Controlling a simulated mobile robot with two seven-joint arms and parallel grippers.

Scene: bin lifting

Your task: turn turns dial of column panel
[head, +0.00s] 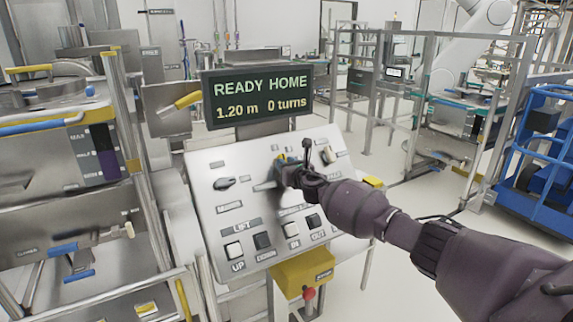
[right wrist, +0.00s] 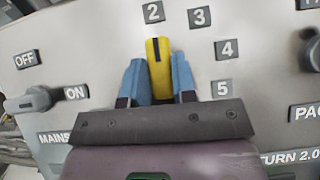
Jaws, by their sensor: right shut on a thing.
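The turns dial (right wrist: 158,62) is a yellow knob with a black pointer mark, on the sloped grey column panel (head: 213,205). In the right wrist view its pointer end is just below the 2 plate, with plates 3, 4 and 5 curving round to the right. My right gripper (right wrist: 160,80) has a blue finger on each side of the knob and is shut on it. In the head view my right gripper (head: 284,172) covers most of the dial. The display (head: 257,97) reads READY HOME, 1.20 m, 0 turns. My left gripper is not in view.
The mains switch (head: 224,183) sits left of the dial, and another knob (head: 328,155) sits to its right. LIFT buttons (head: 262,241) line the panel's lower part. A yellow box with a red button (head: 309,293) hangs below. Steel machinery (head: 65,180) stands close on the left.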

